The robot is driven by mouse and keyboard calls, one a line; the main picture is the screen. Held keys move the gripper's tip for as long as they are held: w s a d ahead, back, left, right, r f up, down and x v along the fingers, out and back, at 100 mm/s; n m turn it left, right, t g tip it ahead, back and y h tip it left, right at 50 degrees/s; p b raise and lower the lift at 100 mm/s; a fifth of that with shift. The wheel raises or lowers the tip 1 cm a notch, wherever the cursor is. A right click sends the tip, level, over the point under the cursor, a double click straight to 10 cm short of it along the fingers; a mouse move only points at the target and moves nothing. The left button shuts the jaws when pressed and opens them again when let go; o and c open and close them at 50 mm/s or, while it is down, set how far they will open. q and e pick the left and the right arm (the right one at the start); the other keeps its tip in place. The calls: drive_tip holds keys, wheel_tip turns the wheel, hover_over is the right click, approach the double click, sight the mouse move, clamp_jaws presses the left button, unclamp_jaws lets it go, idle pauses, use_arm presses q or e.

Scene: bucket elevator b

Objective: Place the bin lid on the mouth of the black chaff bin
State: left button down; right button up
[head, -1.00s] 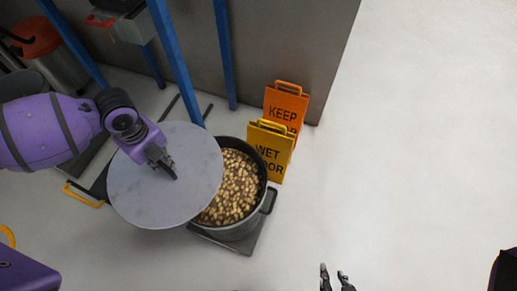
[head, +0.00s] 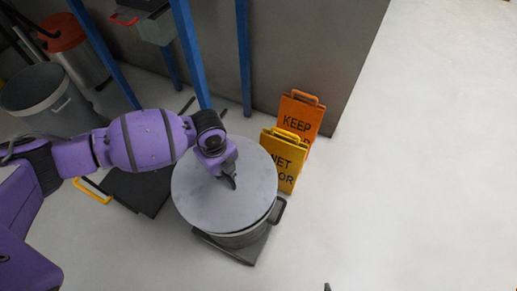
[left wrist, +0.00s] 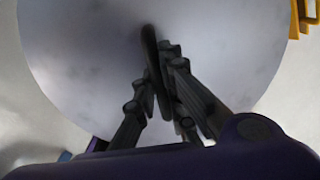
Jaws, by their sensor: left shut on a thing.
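The bin lid (head: 205,190) is a round, pale grey disc, roughly level in the head view. My left gripper (head: 231,182) is shut on a small dark handle at its middle. The left wrist view shows the fingers (left wrist: 165,80) on this handle, with the lid (left wrist: 80,60) filling most of the picture. The chaff bin (head: 245,238), dark grey with a side handle, is under the lid. Its mouth and contents are hidden; I cannot tell whether the lid touches the rim. Only a dark tip of my right gripper (head: 327,287) shows at the bottom edge.
The bin stands on a dark flat base (head: 246,253). A yellow wet-floor sign (head: 284,165) and an orange sign (head: 300,118) stand close behind it, to the right. Blue posts (head: 190,50) rise behind. A grey bin (head: 45,100) stands left. The floor at right is clear.

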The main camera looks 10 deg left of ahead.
sight(226, 178)
use_arm(q)
drive_tip(key=f, duration=0.3)
drive_tip(key=shift+d+f+b, duration=0.3)
drive_tip(key=shift+f, duration=0.1)
drive_tip(key=c, duration=1.8)
unclamp_jaws()
drive_tip(key=shift+c, duration=0.2)
drive_tip(key=shift+r, duration=0.1)
